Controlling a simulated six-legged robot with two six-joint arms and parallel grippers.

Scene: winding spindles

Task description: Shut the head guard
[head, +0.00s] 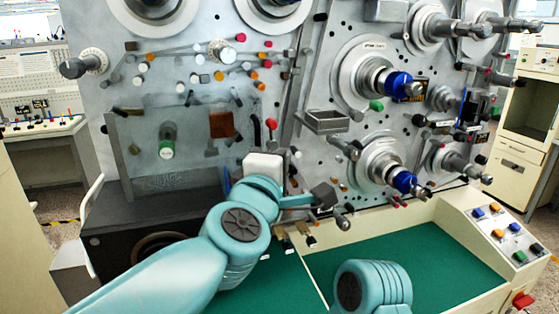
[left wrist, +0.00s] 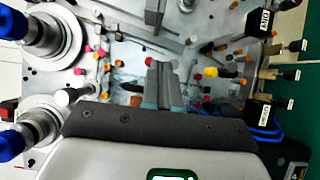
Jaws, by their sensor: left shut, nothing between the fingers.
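What looks like the head guard is a clear panel (head: 170,184) with faint lettering, at the lower left of the board in the head view. It stands upright above a black box, with small parts showing through it. I cannot tell how far it stands open. My left gripper (head: 325,194) is to the right of the panel and apart from it, in front of the board. In the left wrist view its dark fingers (left wrist: 163,84) are together and empty. My right gripper is out of view; only a teal part of my right arm shows at the bottom.
Spindles with blue collars (head: 398,84) stick out at the right. A small grey tray (head: 326,121) is mounted mid-board. Labelled black blocks (left wrist: 258,113) show beside the fingers in the wrist view. A green work surface (head: 430,245) lies below, with a button panel (head: 505,235) at its right.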

